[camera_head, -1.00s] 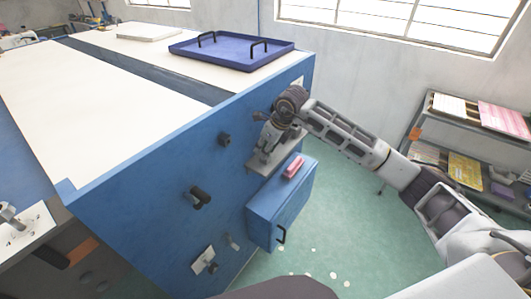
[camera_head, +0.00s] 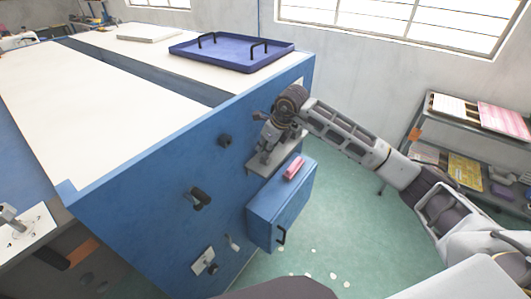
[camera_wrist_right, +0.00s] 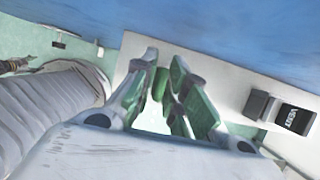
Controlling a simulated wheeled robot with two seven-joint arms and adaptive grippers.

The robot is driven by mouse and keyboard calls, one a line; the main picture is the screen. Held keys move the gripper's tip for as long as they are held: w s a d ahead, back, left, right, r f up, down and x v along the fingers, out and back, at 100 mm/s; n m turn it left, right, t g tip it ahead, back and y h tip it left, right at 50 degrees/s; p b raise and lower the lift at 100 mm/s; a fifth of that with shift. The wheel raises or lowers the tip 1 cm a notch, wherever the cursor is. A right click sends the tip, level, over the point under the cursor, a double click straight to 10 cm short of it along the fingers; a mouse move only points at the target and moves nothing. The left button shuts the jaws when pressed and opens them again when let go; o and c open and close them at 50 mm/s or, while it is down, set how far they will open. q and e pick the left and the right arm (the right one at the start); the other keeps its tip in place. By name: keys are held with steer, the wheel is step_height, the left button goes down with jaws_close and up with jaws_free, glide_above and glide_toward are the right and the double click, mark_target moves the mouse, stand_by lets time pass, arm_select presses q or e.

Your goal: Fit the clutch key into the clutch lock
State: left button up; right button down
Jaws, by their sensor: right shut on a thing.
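My right gripper (camera_head: 266,150) is just above the small grey ledge (camera_head: 262,168) on the blue end face of the big table (camera_head: 150,190). In the right wrist view, its two fingers (camera_wrist_right: 165,92) are closed in on a small thing, which I take to be the clutch key; the fingers hide most of it. I cannot make out for certain which fitting is the clutch lock. A dark knob (camera_head: 225,140) sits on the blue face left of the gripper. My left gripper is out of view.
A blue cabinet (camera_head: 284,208) with a pink block (camera_head: 294,168) on top stands below the ledge. Another dark knob (camera_head: 199,198) and a pale plate (camera_head: 202,261) are lower on the face. A black switch marked VENT (camera_wrist_right: 290,117) shows in the wrist view. Green floor is open to the right.

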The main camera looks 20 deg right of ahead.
steer(key=shift+r+p, duration=0.55)
steer(key=shift+r, duration=1.1)
stand_by(0.5)
steer(key=shift+r+p, duration=0.75)
steer(key=shift+r, duration=1.15)
steer(key=shift+a+f, duration=0.1)
